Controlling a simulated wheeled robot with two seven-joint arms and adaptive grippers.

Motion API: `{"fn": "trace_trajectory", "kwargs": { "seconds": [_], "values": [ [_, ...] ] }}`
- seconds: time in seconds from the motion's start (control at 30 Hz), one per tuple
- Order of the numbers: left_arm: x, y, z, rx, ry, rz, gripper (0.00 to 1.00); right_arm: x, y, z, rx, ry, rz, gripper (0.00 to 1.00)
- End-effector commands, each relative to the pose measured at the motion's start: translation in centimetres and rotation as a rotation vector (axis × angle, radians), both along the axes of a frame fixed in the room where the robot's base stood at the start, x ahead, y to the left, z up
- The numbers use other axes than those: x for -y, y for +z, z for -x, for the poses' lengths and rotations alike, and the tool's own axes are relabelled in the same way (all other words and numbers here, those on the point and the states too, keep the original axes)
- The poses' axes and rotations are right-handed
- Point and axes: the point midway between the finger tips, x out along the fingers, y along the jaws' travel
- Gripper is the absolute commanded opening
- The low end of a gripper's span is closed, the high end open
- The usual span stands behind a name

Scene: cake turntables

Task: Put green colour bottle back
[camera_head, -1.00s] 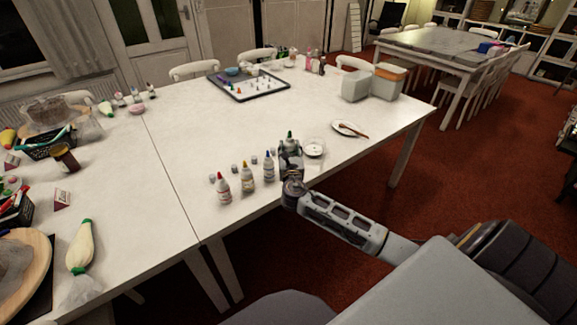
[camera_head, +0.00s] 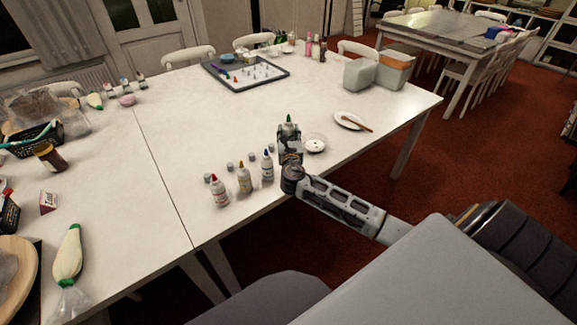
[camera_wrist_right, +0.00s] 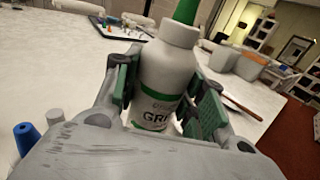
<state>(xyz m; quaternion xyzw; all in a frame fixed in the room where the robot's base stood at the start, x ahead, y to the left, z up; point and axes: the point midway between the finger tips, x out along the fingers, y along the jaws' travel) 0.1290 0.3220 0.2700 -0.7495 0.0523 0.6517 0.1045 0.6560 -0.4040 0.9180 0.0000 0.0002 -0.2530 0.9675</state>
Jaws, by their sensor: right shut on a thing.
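The green colour bottle (camera_wrist_right: 158,88) is white with a green nozzle and a label starting "GR"; it stands upright between the fingers in the right wrist view. My right gripper (camera_head: 289,143) is shut on it near the table's front edge. In the head view mainly the bottle's green tip (camera_head: 289,118) shows above the gripper, and its base is hidden, so I cannot tell if it touches the table. To its left stand the blue-tipped bottle (camera_head: 267,167), the yellow-tipped bottle (camera_head: 244,178) and the red-tipped bottle (camera_head: 218,191). My left gripper is not in view.
Several small caps lie behind the bottles, such as one grey cap (camera_head: 252,157). A small white dish (camera_head: 316,144) is just right of my gripper. A plate (camera_head: 342,118) with a brush lies farther right. The table (camera_head: 185,130) behind is clear up to a black tray (camera_head: 226,86).

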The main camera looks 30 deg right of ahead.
Motion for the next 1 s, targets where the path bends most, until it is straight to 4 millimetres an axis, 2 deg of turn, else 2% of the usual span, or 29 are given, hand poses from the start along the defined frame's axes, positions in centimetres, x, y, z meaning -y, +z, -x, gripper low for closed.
{"fn": "trace_trajectory", "kwargs": {
  "seconds": [0.13, 0.27, 0.43, 0.6, 0.77, 1.0],
  "values": [
    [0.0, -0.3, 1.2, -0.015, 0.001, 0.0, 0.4, 0.0, -0.6, 0.0, -0.001, 0.0, 0.0, 0.31],
    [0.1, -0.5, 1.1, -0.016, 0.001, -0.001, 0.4, 0.0, -2.0, 0.0, -0.002, 0.0, -0.001, 0.31],
    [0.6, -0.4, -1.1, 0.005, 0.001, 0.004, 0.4, 0.0, -4.4, 0.0, -0.002, -0.002, 0.0, 0.31],
    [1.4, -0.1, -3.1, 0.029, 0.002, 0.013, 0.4, 0.0, -6.0, 0.0, -0.001, -0.001, 0.0, 0.31],
    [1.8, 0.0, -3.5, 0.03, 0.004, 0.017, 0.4, 0.0, -6.3, 0.0, 0.001, 0.0, 0.0, 0.31],
    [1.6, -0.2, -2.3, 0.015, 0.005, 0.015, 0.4, 0.0, -6.3, 0.0, 0.0, 0.0, 0.0, 0.31]
  ]
}}
